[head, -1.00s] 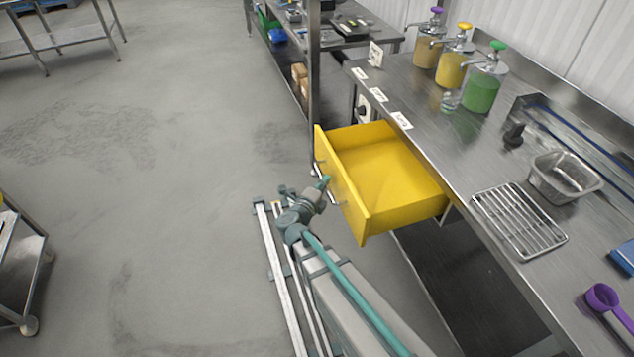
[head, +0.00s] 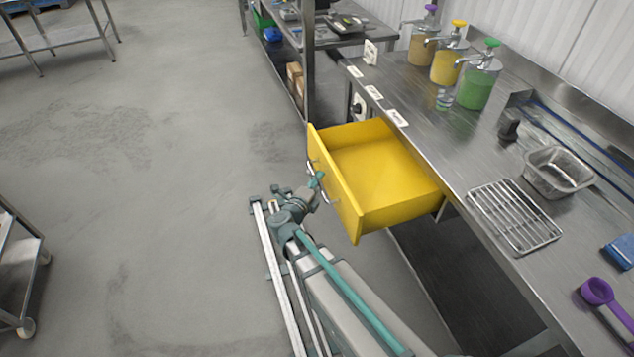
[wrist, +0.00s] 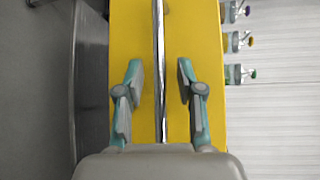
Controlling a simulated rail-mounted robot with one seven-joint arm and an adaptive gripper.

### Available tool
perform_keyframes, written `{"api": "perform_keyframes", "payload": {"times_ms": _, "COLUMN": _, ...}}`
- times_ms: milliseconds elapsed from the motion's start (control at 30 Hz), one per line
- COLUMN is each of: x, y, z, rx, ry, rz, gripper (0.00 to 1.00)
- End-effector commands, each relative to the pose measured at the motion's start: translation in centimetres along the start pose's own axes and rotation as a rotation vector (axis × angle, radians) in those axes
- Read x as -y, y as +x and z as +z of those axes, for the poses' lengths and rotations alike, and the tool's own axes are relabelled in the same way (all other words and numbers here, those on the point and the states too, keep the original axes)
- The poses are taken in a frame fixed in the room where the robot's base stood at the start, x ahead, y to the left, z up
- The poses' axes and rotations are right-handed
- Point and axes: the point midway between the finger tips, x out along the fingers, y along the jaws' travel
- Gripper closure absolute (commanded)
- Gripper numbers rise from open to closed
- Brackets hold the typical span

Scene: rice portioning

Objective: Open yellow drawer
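The yellow drawer (head: 380,168) stands pulled well out from under the steel counter and looks empty inside. A metal bar handle (head: 327,195) is on its front. My gripper (head: 317,180) is at the drawer front by the handle. In the wrist view the yellow drawer front (wrist: 205,30) fills the middle, and the bar handle (wrist: 158,60) runs between my fingers. My gripper (wrist: 160,80) is open, with a gap visible between each finger and the bar.
On the counter (head: 440,130) stand pump bottles with purple, yellow and green tops (head: 478,88), a wire rack (head: 515,215), a metal pan (head: 558,172) and a purple scoop (head: 598,292). The floor left of my rail is clear.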

Motion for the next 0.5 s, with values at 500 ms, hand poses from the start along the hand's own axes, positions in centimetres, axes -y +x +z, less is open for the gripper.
{"api": "perform_keyframes", "payload": {"times_ms": 500, "x": 0.1, "y": -7.5, "z": -0.1, "rx": 0.003, "ry": -0.001, "rz": 0.0, "gripper": 0.63}}
